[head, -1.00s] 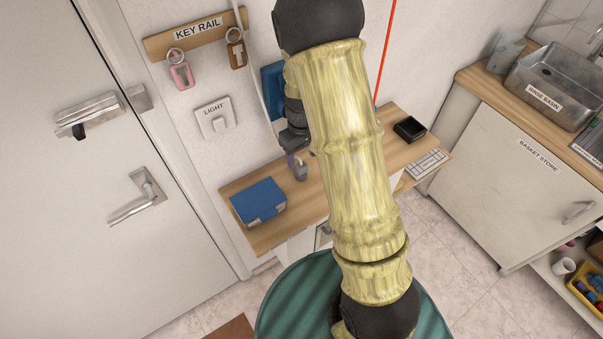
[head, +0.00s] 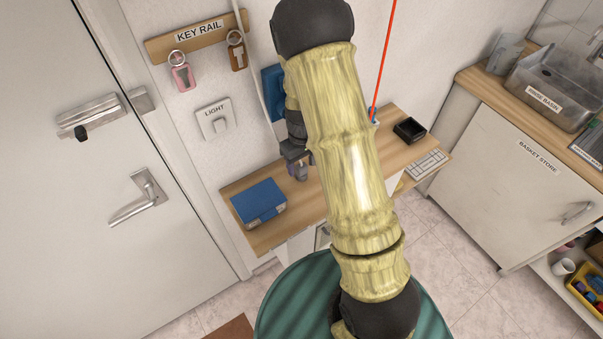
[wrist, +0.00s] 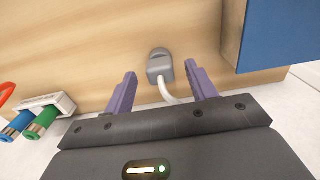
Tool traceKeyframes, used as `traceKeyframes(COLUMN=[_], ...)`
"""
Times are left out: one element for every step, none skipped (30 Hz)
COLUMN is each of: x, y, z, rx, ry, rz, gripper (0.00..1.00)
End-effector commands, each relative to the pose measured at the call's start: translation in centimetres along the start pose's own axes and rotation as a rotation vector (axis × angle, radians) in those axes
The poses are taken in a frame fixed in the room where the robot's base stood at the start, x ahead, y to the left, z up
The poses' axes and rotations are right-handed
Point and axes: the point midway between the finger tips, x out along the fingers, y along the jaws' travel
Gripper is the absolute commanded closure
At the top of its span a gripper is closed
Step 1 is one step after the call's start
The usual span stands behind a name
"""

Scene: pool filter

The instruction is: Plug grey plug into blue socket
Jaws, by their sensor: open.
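The grey plug (wrist: 160,66) lies on the wooden desk (head: 315,208), with a white cable running from it toward my gripper. In the wrist view my gripper (wrist: 161,77) is open, with its purple fingers on either side of the plug and its cable, not closed on it. In the head view my gripper (head: 299,172) is low over the desk, and the plug cannot be made out there. The blue socket (head: 268,90) is on the wall behind, mostly hidden by my arm.
A blue box (head: 258,201) is on the desk left of my gripper; it also shows at upper right in the wrist view (wrist: 285,32). A white block with green and blue plugs (wrist: 42,118) is at left. A black tray (head: 409,129) stands on the desk's right end.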

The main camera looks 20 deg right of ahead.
Motion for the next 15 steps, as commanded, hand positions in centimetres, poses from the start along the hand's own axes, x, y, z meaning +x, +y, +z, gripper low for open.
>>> traceKeyframes(x=[0.6, 1.1, 1.6, 2.1, 2.5, 3.0, 3.3, 3.6, 3.9, 4.0, 4.1, 4.2, 4.2, 4.2, 4.2], y=[0.0, 0.0, 0.0, 0.0, 0.0, 0.0, 0.0, 0.0, 0.0, 0.0, 0.0, 0.0, 0.0, 0.0, 0.0], z=[0.1, 0.1, 0.1, 0.1, 0.1, 0.1, 0.1, 0.1, 0.1, 0.1, 0.1, 0.0, 0.0, 0.0, 0.0], rx=[0.001, 0.001, 0.001, 0.001, 0.002, 0.003, 0.003, 0.002, 0.001, 0.001, 0.001, 0.001, 0.001, 0.001, 0.000], ry=[-0.004, -0.004, -0.005, -0.005, -0.004, -0.004, -0.003, -0.003, -0.003, -0.002, -0.001, 0.000, 0.000, 0.000, 0.000], rz=[-0.002, -0.001, -0.002, -0.001, -0.001, -0.001, -0.001, -0.001, -0.001, -0.001, 0.000, 0.000, 0.000, 0.000, 0.000], gripper=[0.44, 0.44, 0.44, 0.44, 0.44, 0.44, 0.44, 0.44, 0.44, 0.44, 0.44, 0.44, 0.44, 0.44, 0.44])
